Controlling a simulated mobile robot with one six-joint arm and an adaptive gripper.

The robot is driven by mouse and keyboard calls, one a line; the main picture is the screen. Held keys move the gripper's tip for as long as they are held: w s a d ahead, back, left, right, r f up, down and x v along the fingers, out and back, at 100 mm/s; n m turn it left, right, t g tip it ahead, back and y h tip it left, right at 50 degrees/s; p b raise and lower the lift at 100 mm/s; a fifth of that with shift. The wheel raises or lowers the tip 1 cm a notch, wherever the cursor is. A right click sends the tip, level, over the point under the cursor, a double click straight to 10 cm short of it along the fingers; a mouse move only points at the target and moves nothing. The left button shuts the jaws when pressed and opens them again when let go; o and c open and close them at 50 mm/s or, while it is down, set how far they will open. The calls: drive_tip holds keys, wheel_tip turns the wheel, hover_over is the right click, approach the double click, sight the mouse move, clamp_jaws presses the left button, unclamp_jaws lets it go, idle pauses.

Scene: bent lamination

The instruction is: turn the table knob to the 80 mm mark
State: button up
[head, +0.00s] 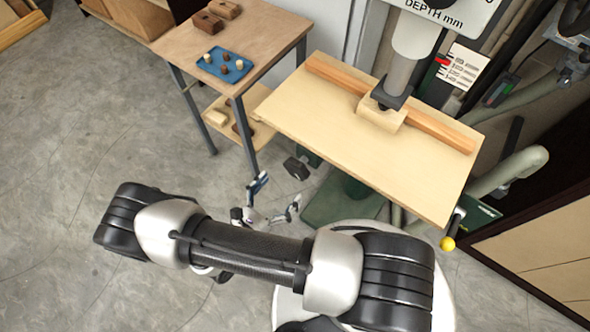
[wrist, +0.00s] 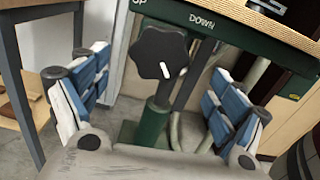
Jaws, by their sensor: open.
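The table knob (wrist: 161,53) is a black lobed knob with a short white line near its lower middle, under a green bar lettered UP and DOWN. It also shows in the head view (head: 297,168), below the near edge of the wooden drill table (head: 400,150). My gripper (head: 277,198) is open and empty. In the wrist view its blue-and-white fingers (wrist: 158,88) stand apart to the left and right of the knob, which appears ahead between them; I see no contact. A white scale card (head: 462,68) with a red pointer (head: 442,61) hangs behind the table; its numbers are unreadable.
A workbench (head: 185,45) with a blue tray (head: 224,67) and wooden blocks stands at the left. A yellow-tipped lever (head: 448,243) sticks out below the table's right corner. A green post (wrist: 152,125) stands below the knob. The floor at left is clear.

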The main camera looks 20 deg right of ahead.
sight(294, 172)
drive_tip(key=x, duration=0.7)
drive_tip(key=shift+w+d, duration=0.1)
drive_tip(key=shift+c, duration=0.4)
drive_tip(key=c, duration=1)
drive_tip(key=shift+n+b, duration=0.65)
drive_tip(key=shift+n, duration=1.55)
drive_tip(key=shift+f, duration=0.1)
drive_tip(key=o, duration=1.1)
drive_tip(key=v, duration=1.2)
